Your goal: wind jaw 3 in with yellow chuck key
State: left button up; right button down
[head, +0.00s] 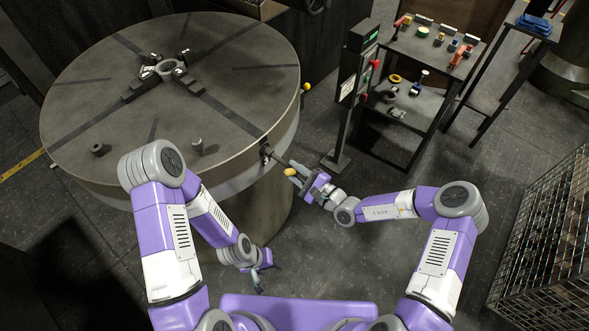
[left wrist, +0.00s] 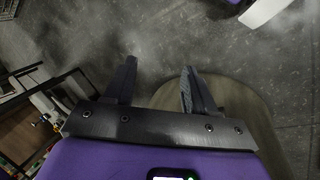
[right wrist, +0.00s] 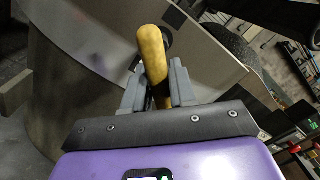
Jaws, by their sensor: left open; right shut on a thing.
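The yellow chuck key (head: 290,171) is at the near right rim of the round chuck table (head: 230,60). Its shaft appears to meet the dark socket (head: 266,151) in the rim; how deep it sits I cannot tell. My right gripper (head: 302,176) is shut on the key; in the right wrist view its yellow handle (right wrist: 152,52) rises between the fingers (right wrist: 158,88). Dark jaws (head: 140,88) surround a ring (head: 166,68) on the table top; I cannot read which is jaw 3. My left gripper (head: 262,272) is open and empty, low beside the pedestal; its spread fingers (left wrist: 158,90) show over floor.
Another yellow knob (head: 306,86) sticks out at the table's right rim. A control post (head: 352,90) stands right of the table, with a tool cart (head: 425,60) behind it. A wire crate (head: 550,235) stands at right.

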jog(key=shift+r+p, duration=0.25)
jog(key=shift+p, duration=0.4)
jog(key=shift+p, duration=0.45)
dwell(0.6)
jog(key=shift+r+m+p, duration=0.1)
jog(key=shift+m+p, duration=0.35)
jog(key=shift+m, duration=0.25)
jog(key=shift+m+p, duration=0.3)
jog(key=shift+m, duration=1)
jog(key=shift+m+p, duration=0.5)
jog(key=shift+m, duration=0.6)
jog(key=shift+a+m, duration=0.1)
jog(key=shift+m, duration=0.8)
